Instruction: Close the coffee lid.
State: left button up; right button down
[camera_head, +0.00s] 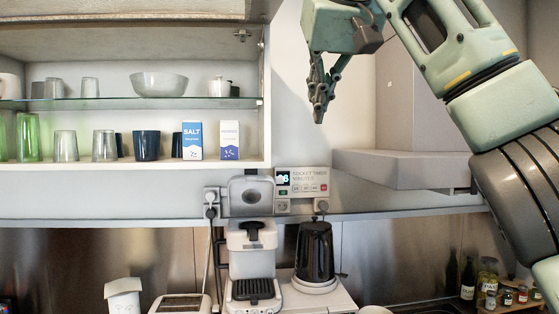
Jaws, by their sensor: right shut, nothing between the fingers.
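The white coffee machine (252,262) stands on the counter at the bottom centre, with a black part in its front. Above its body, a grey squarish panel with a rounded recess (250,194) stands upright; it appears to be the coffee lid, raised. My right gripper (320,112) is shut and empty, fingers pointing down. In the picture it is above and to the right of the lid, clearly apart from it. My left gripper is not in view.
A black kettle (314,252) stands right of the coffee machine, a toaster (181,304) left. An open cabinet with glasses, a bowl (159,84) and a salt box (192,140) is at upper left. A socket timer (302,181) and range hood (400,170) are nearby.

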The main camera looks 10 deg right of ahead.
aim_at(247, 194)
jog(key=i, duration=1.15)
